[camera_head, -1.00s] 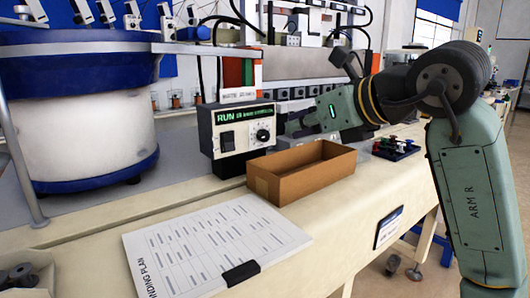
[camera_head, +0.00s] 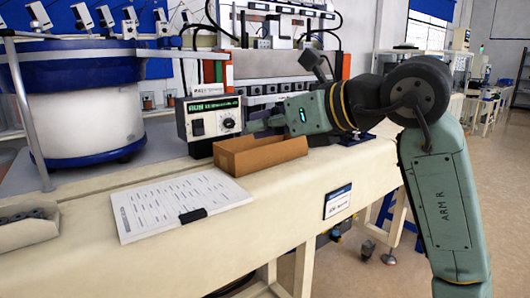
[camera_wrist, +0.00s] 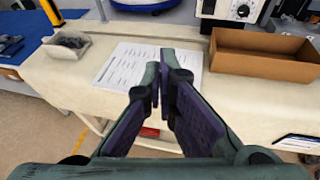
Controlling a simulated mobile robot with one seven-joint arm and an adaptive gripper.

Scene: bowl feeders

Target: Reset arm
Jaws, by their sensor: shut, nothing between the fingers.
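My arm reaches in from the right in the head view, over the cream bench. My gripper (camera_head: 262,124) points left there, beside the grey control box; its fingertips are hard to make out. In the wrist view my gripper (camera_wrist: 160,88) is shut and empty, its dark fingers together. It appears in front of the printed sheet (camera_wrist: 125,62), with the cardboard box (camera_wrist: 262,65) to its right.
The control box (camera_head: 212,118) stands behind the open cardboard box (camera_head: 262,155). The printed sheet (camera_head: 165,200) lies flat at the front left of the bench. A large blue-and-white bowl feeder (camera_head: 85,110) stands behind it.

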